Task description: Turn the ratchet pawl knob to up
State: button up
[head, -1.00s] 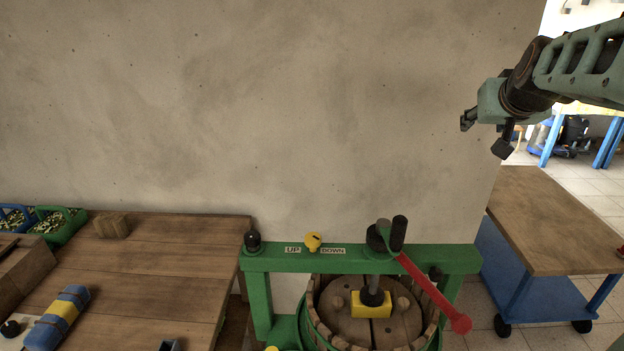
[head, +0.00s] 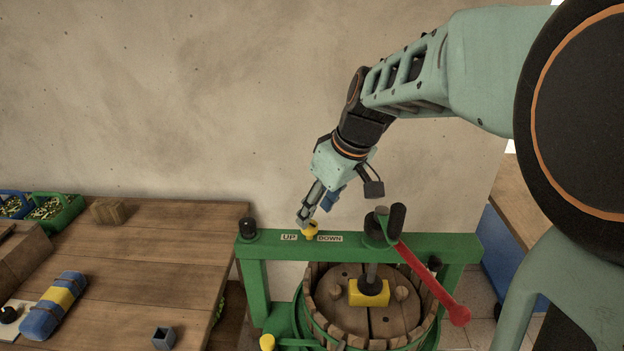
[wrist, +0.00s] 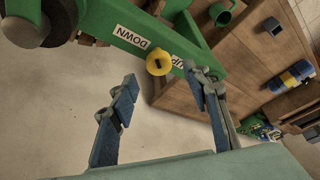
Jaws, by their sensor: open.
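The yellow ratchet pawl knob (head: 311,229) sits on the green beam of the press (head: 265,243), between the UP label (head: 289,237) and the DOWN label (head: 330,239). It also shows in the wrist view (wrist: 158,62) with a dark mark on its face; which label the mark points to is not clear. My gripper (head: 305,217) is just above the knob in the head view, pointing down at it. In the wrist view my gripper (wrist: 160,82) has its two blue-padded fingers wide apart, with the knob between and beyond them. It holds nothing.
A red-handled ratchet lever (head: 430,280) and black posts rise from the press at the right. A wooden basket (head: 318,312) stands below the beam. A wooden table (head: 150,250) with a blue and yellow roll (head: 57,305) is at left. The wall stands behind.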

aim_at(312, 229)
jog(key=x, duration=0.6)
jog(key=shift+c, duration=0.6)
jog(key=c, duration=1)
jog(key=shift+c, duration=0.2)
